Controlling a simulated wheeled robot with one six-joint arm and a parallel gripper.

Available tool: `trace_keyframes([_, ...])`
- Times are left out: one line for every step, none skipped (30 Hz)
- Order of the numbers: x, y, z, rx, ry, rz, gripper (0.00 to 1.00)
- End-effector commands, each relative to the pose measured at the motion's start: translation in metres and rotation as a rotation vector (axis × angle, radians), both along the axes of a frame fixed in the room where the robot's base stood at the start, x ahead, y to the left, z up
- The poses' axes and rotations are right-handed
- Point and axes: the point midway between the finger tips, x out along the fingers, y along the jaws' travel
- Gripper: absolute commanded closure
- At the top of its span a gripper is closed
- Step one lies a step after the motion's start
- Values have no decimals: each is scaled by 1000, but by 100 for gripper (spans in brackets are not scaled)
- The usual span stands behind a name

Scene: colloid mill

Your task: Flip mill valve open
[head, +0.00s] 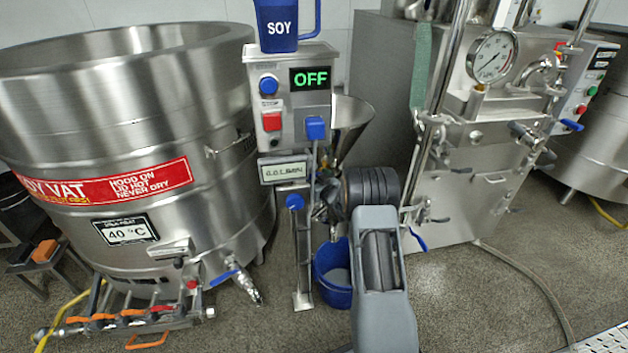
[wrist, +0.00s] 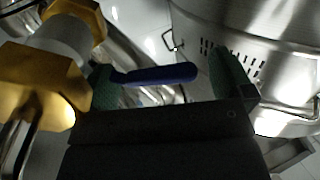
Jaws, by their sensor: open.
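A dark blue lever handle (wrist: 158,75) lies level across the wrist view, taken to be the mill valve's lever. My gripper (wrist: 168,82) is open, with a green-padded finger at each side of the handle. The handle lies between or just beyond the fingers; I cannot tell if either touches it. Its left end runs behind the left finger, so its joint to the valve is hidden. In the head view the mill's funnel (head: 351,118) stands behind the control post (head: 295,100), whose display reads OFF. My arm hides much of the mill's lower part there.
A blue SOY jug (head: 277,30) stands on the control post. A blue bucket (head: 333,280) sits below the mill. A large steel vat (head: 120,100) is at left and a steel machine with a gauge (head: 490,57) at right. Brass fittings (wrist: 40,85) are close to my left finger.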

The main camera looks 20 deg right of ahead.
Motion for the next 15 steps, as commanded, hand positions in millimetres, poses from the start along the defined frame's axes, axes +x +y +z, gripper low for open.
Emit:
trace_keyframes([0, 0, 0, 0, 0, 0, 1])
trace_keyframes([0, 0, 0, 0, 0, 0, 1])
trace_keyframes([0, 0, 0, 0, 0, 0, 1])
trace_keyframes([0, 0, 0, 0, 1, 0, 1])
trace_keyframes([0, 0, 0, 0, 1, 0, 1])
trace_keyframes([0, 0, 0, 0, 0, 0, 4])
trace_keyframes([0, 0, 0, 0, 1, 0, 7])
trace_keyframes([0, 0, 0, 0, 1, 0, 10])
trace_keyframes([0, 0, 0, 0, 1, 0, 14])
trace_keyframes([0, 0, 0, 0, 1, 0, 16])
trace_keyframes([0, 0, 0, 0, 1, 0, 19])
trace_keyframes([0, 0, 0, 0, 1, 0, 23])
trace_keyframes([0, 0, 0, 0, 1, 0, 26])
trace_keyframes([0, 0, 0, 0, 1, 0, 29])
trace_keyframes([0, 0, 0, 0, 1, 0, 33])
